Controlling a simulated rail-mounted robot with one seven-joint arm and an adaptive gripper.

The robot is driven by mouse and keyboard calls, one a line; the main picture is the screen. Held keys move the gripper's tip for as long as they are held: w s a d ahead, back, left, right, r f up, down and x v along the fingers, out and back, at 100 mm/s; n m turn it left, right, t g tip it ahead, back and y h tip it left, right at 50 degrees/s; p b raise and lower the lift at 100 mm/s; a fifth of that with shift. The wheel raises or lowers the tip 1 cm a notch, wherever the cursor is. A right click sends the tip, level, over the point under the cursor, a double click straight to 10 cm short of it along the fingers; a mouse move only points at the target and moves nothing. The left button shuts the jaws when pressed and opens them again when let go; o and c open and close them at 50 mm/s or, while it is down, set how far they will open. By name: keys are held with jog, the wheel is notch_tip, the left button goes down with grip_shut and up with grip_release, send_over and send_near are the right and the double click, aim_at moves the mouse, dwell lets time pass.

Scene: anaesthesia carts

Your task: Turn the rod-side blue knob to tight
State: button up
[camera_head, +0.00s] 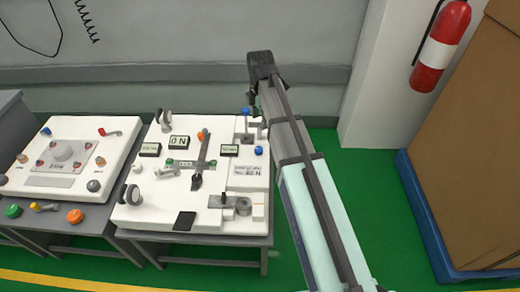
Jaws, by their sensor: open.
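The white panel (150,205) on the right-hand cart carries two blue knobs. One blue knob (245,111) sits at the back right, by a grey metal bracket. The other blue knob (258,150) is on the right edge, nearer the front. I cannot tell for certain which is the rod-side knob, nor how tight either is. My gripper (253,98) is open at the end of my arm, close to the back blue knob. My arm partly hides it, and I cannot see whether it touches the knob.
A dark lever (201,160) stands mid-panel, with an ON label (179,142) beside it. Another white panel (30,183) is at left. A wall is behind. A fire extinguisher (440,50) and large brown box (480,150) are at right. Green floor (375,200) is clear between.

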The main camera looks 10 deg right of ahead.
aim_at(259, 149)
jog(key=shift+n, duration=0.4)
jog(key=f, duration=1.5)
jog(key=shift+w+a+f, duration=0.15)
jog(key=shift+a+f, duration=0.1)
jog(key=shift+f, duration=0.15)
jog(key=c, duration=1.2)
